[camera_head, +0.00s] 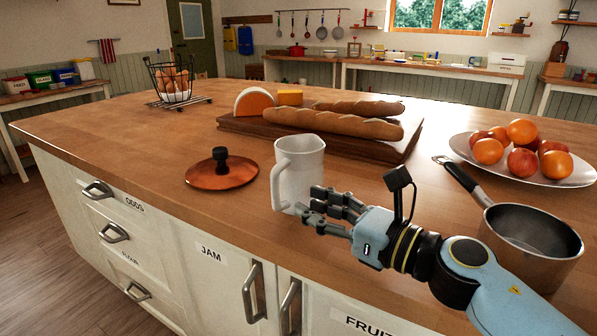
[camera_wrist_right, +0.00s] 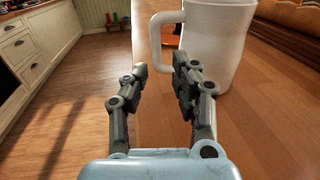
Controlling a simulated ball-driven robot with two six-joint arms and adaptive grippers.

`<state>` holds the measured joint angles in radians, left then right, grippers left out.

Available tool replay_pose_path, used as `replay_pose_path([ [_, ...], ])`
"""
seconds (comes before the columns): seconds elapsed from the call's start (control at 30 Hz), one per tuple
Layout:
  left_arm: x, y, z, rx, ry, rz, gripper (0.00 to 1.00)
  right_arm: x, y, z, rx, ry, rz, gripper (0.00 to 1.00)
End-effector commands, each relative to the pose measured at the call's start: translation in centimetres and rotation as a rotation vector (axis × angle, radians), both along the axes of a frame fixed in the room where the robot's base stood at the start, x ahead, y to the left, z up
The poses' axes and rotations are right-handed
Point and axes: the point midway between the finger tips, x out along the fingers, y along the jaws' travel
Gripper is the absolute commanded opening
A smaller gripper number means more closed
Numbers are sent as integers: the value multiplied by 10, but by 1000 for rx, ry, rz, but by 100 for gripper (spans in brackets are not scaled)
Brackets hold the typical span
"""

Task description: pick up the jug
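The white jug (camera_head: 301,172) stands upright on the wooden island near its front edge, its handle on the left in the head view. My right gripper (camera_head: 322,206) is low over the island at the jug's front right side. In the right wrist view the jug (camera_wrist_right: 218,45) is ahead and to the right, and its handle shows just beyond the gap between the fingers. The right gripper (camera_wrist_right: 158,82) is open, with nothing between its fingers. I cannot tell whether a finger touches the jug. My left gripper is not in view.
A copper lid (camera_head: 222,175) lies left of the jug. A bread board (camera_head: 400,150) with loaves and cheese is behind it. A saucepan (camera_head: 530,240) stands right of my right arm, and a fruit platter (camera_head: 575,178) is behind that. An egg basket (camera_head: 170,83) stands at back left.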

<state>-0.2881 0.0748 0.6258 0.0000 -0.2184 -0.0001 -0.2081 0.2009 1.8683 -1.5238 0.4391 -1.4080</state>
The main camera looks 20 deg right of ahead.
Motion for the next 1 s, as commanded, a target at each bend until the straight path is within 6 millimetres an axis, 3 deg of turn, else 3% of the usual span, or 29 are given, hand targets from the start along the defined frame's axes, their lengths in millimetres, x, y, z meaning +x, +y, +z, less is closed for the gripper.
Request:
replay_pose_path([
  [0.1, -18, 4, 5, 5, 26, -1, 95, 18, 10, 3, 4, -1, -1, 27],
  [0.23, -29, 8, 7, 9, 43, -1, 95, 28, 16, 2, 2, 0, 0, 27],
  [0.6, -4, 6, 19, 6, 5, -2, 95, 69, 41, 6, 3, 1, 0, 27],
  [0.9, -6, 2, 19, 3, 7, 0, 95, 73, 44, 5, 2, 1, 0, 27],
  [1.0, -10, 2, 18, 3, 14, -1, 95, 73, 44, 5, 2, 1, 0, 14],
])
